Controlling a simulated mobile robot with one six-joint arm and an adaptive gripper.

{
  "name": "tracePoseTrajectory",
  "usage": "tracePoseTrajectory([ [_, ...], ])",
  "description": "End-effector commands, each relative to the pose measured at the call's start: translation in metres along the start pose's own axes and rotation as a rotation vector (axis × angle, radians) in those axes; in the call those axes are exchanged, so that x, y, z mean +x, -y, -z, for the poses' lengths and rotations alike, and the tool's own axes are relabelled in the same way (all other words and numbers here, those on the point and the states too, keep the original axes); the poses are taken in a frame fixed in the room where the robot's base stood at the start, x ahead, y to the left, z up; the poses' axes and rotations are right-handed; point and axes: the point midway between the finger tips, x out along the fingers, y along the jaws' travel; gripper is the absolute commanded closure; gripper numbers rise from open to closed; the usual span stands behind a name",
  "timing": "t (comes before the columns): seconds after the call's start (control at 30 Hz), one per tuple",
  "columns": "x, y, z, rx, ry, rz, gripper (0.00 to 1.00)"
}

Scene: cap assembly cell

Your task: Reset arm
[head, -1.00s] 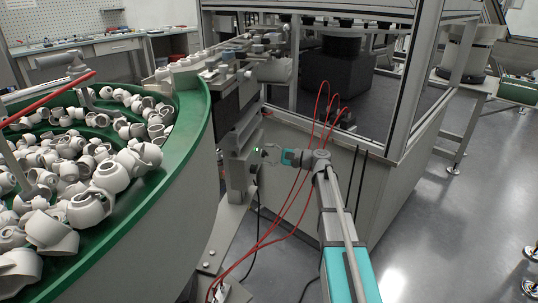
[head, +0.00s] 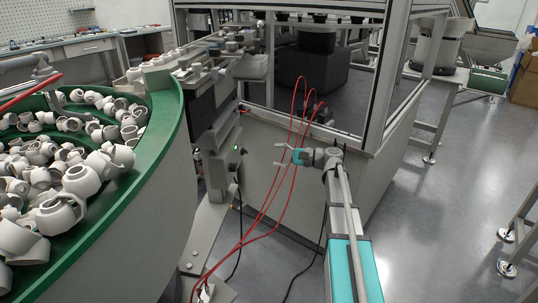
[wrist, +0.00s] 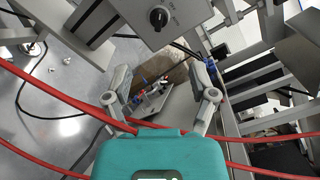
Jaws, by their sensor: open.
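My gripper (head: 277,157) is at the end of my extended arm, in the middle of the head view. Its two fingers are spread apart with nothing between them, pointing left.
A green-rimmed round feeder (head: 172,125) full of white caps (head: 82,181) stands at left. A framed, glazed machine (head: 375,80) is behind the gripper. In the wrist view, a grey box with a black knob (wrist: 158,18) is ahead. Open floor (head: 425,225) lies at right.

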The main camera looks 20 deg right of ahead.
Motion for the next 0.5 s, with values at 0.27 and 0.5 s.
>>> tracePoseTrajectory([
  [0.27,-0.0073,-0.0001,-0.0002,0.000,0.001,-0.001,0.27],
  [0.5,-0.0072,-0.0001,-0.0001,0.000,0.001,0.000,0.27],
])
